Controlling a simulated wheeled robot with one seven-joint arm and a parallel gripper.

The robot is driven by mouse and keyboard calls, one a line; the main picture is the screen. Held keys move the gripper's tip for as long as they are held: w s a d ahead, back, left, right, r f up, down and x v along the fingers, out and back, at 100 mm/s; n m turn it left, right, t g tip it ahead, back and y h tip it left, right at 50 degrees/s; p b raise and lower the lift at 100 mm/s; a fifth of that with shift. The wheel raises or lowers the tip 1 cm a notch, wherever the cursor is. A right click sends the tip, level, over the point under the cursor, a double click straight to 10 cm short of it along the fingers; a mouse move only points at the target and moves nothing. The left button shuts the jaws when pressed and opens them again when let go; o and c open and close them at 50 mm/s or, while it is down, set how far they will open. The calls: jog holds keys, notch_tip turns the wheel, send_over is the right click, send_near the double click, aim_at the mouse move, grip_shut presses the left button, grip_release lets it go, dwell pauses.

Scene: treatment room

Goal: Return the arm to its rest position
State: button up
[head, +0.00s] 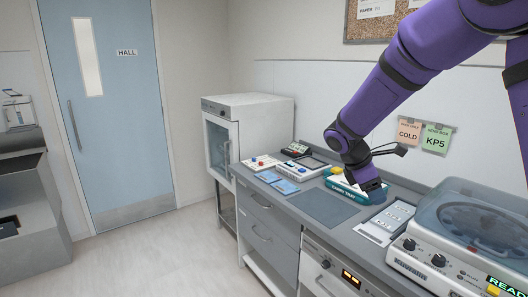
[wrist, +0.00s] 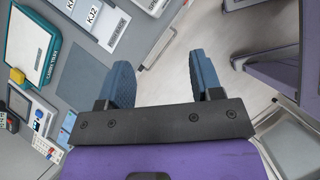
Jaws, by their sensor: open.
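My purple arm (head: 405,62) reaches in from the upper right in the head view, over the counter. My gripper (head: 372,187) hangs at its lower end, in front of the teal and white carry tray (head: 337,186) in the picture. In the wrist view my gripper (wrist: 161,75) has two blue fingers spread apart. Nothing is between them; counter and pale floor show beyond. The carry tray (wrist: 27,45) lies to the left of the fingers in the wrist view, apart from them.
A centrifuge (head: 470,235) stands on the counter (head: 375,215) at right. A white cabinet (head: 243,125), small devices and blue cards (head: 285,187) are at the counter's far end. A grey mat (head: 323,207) lies bare. The floor (head: 150,255) at left is clear.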

jog(key=s+d+r+m+t+y, duration=0.2)
jog(key=s+d+r+m+y, duration=0.15)
jog(key=s+r+m, duration=0.7)
jog(key=s+a+r+m+t+y, duration=0.1)
jog(key=s+m, duration=0.1)
jog(key=s, duration=0.8)
jog(key=s+r+m+t+y, duration=0.1)
jog(key=s+m+t+y, duration=0.1)
jog(key=s, duration=0.8)
jog(key=shift+a+r+m+t, duration=0.3)
jog(key=shift+a+r+m, duration=0.1)
jog(key=shift+m, duration=0.35)
jog(key=shift+c, duration=0.2)
